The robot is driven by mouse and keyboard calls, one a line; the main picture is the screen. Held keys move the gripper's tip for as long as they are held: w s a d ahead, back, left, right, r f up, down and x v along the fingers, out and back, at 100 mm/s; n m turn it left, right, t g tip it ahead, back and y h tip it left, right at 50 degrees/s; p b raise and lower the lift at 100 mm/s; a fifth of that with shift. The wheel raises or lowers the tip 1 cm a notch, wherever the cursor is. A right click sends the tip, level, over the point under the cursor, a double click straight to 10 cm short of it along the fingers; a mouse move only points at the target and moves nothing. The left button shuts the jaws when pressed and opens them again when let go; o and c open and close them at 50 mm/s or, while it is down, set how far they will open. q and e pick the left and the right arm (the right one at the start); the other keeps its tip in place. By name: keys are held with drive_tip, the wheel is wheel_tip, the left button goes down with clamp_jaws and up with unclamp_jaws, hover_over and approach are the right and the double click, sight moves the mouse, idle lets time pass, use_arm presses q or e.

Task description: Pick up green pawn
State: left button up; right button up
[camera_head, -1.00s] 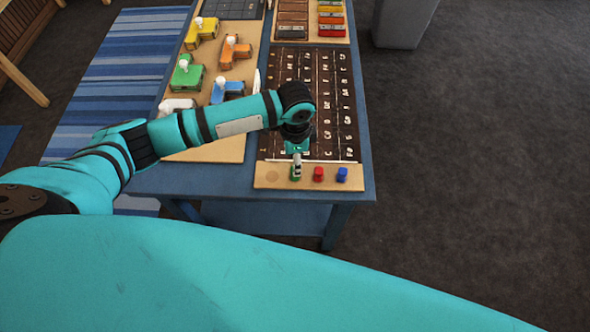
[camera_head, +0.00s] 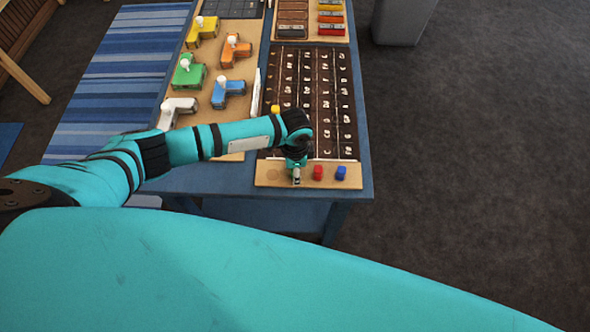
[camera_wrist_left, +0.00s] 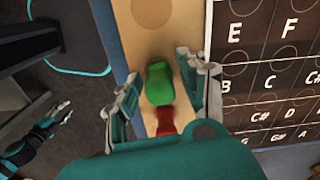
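The green pawn (camera_wrist_left: 159,84) stands on the light wooden strip, between the fingers of my left gripper (camera_wrist_left: 158,75) in the left wrist view. That gripper is open, with a small gap on each side of the pawn. In the head view my left gripper (camera_head: 296,175) is low over the strip and hides the green pawn. The red pawn (camera_head: 317,173) stands close to the right of the gripper; it also shows in the wrist view (camera_wrist_left: 165,121), just behind the green one. What looks like my right gripper (camera_wrist_left: 55,120) shows small at lower left in the wrist view.
The wooden strip (camera_head: 272,183) also holds a blue pawn (camera_head: 341,173). A yellow pawn (camera_head: 275,109) stands on the dark lettered board (camera_head: 322,95) behind. The blue table's (camera_head: 225,182) front edge is near.

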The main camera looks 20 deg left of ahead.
use_arm(q)
drive_tip(key=c, duration=0.6)
drive_tip(key=shift+c, duration=0.2)
drive_tip(key=shift+r, duration=0.15)
